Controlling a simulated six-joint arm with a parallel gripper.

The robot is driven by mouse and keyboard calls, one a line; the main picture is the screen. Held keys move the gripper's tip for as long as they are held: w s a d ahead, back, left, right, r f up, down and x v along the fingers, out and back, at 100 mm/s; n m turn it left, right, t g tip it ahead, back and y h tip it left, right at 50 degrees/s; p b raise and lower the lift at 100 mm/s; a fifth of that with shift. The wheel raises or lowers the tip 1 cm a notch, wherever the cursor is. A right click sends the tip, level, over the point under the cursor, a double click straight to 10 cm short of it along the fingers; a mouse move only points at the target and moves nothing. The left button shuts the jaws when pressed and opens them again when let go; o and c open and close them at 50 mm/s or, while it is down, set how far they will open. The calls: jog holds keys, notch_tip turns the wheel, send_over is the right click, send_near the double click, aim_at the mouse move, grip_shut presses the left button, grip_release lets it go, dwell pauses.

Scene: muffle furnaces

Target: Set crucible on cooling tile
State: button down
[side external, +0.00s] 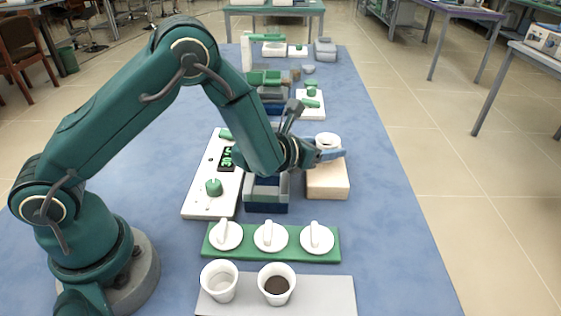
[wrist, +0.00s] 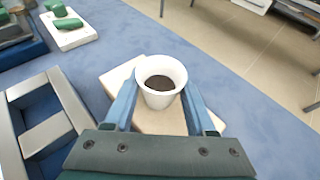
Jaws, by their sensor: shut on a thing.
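A white crucible (wrist: 160,83) with dark contents is between the blue fingers of my gripper (wrist: 159,100) in the wrist view. My gripper is shut on it. In the side view the crucible (side external: 327,142) is upright at my gripper (side external: 330,155), over the cream cooling tile (side external: 327,182). The tile (wrist: 118,77) also shows under and around the crucible in the wrist view. I cannot tell whether the crucible's base touches the tile, since the fingers hide part of it.
Two more white cups, one pale inside (side external: 219,281) and one dark inside (side external: 277,284), stand on a grey tray (side external: 330,296). Three white lids lie on a green rack (side external: 214,251). A white control panel (side external: 196,196) lies left of the blue-and-grey furnace (side external: 266,196). Blue table is clear to the right.

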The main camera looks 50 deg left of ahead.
jog(key=shift+c, duration=1.1)
grip_release()
jog(key=shift+f, duration=0.1)
jog(key=shift+s+r, duration=0.35)
jog(key=shift+s, duration=0.1)
jog(key=v, duration=1.1)
